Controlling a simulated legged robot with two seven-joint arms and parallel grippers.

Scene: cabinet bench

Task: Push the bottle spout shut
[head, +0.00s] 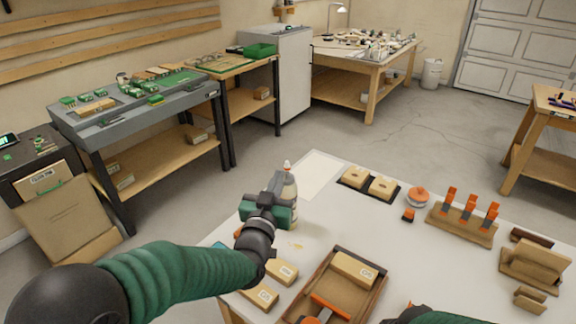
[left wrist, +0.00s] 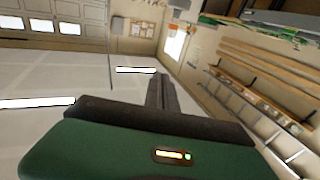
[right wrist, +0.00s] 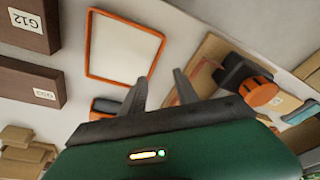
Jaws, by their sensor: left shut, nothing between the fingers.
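The bottle (head: 291,186) stands upright near the far left edge of the white table, with a pale spout (head: 287,163) on top. My left gripper (head: 276,182) is just in front of it and to its left, hiding much of its body. The fingers point up, with their tips a little below the spout; I cannot tell whether they touch the bottle. In the left wrist view the fingers (left wrist: 160,92) are together and empty; the bottle is not visible there. My right gripper (right wrist: 159,90) is open and empty in the right wrist view.
The white table (head: 405,235) holds a wooden tray (head: 373,302) with a box, small boxes (head: 282,270) near my left arm, a dark holder with two blocks (head: 368,184), and a rack of orange-handled tools (head: 462,225). A pale sheet (head: 312,174) lies right of the bottle.

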